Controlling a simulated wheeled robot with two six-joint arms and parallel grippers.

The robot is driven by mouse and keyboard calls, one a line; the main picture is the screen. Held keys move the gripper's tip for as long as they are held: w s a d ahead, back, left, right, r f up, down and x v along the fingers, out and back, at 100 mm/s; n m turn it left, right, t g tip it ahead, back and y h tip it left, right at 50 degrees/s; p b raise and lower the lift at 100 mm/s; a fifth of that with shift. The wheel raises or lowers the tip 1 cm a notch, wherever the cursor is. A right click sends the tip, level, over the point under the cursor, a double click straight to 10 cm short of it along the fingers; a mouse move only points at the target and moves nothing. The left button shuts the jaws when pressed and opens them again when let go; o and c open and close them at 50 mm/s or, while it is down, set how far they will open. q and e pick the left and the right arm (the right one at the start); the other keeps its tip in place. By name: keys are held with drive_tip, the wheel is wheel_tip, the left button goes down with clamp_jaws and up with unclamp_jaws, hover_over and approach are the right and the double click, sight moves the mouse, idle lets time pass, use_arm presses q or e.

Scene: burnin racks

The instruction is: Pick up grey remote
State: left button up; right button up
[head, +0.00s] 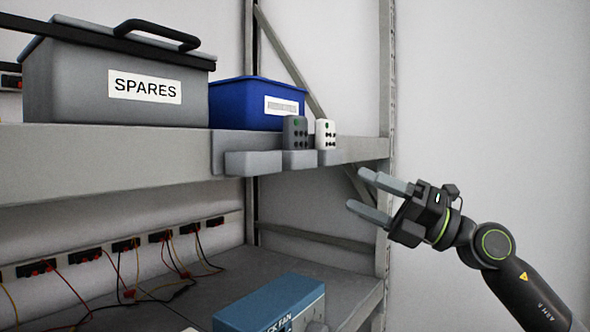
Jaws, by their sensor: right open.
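The grey remote (295,132) stands upright in a grey holder (253,163) on the front edge of the upper shelf. Its lower part is hidden by the holder's pocket. A white remote (325,134) stands in the pocket just right of it. My right gripper (357,190) is open and empty, to the right of and below the remotes, apart from both. Its fingers point left toward the rack. My left gripper is not in view.
A grey SPARES bin (60,85) and a blue bin (235,103) stand on the upper shelf (100,165). Below are a blue box (270,305) and sockets with loose wires (120,280). A rack post (386,100) stands right of the remotes.

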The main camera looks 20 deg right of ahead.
drive_tip(key=s+a+r+n+t+h, duration=0.2)
drive_tip(key=s+r+n+h, duration=0.5)
drive_tip(key=s+r, duration=0.55)
drive_tip(key=p, duration=0.6)
approach(301, 121)
drive_tip(key=shift+m+h, duration=0.3)
drive_tip(key=p+x, duration=0.1)
drive_tip(key=x, duration=0.1)
drive_tip(key=p+x, duration=0.1)
drive_tip(key=x, duration=0.1)
drive_tip(key=shift+w+a+r+p, duration=0.1)
drive_tip(key=shift+w+r+p, duration=0.05)
drive_tip(key=shift+r+p, duration=0.15)
drive_tip(key=shift+w+a+f+p, duration=0.15)
drive_tip(key=shift+w+a+p, duration=0.25)
drive_tip(key=shift+w, duration=0.2)
drive_tip(key=shift+w+a+p, duration=0.35)
drive_tip(key=shift+p, duration=0.3)
drive_tip(key=p+x, duration=0.2)
drive_tip(key=x, duration=0.1)
drive_tip(key=shift+w+a+p, duration=0.1)
drive_tip(key=shift+a+p, duration=0.15)
drive_tip(key=shift+p, duration=0.05)
drive_tip(key=shift+w+a, duration=0.2)
drive_tip(key=shift+w, duration=0.15)
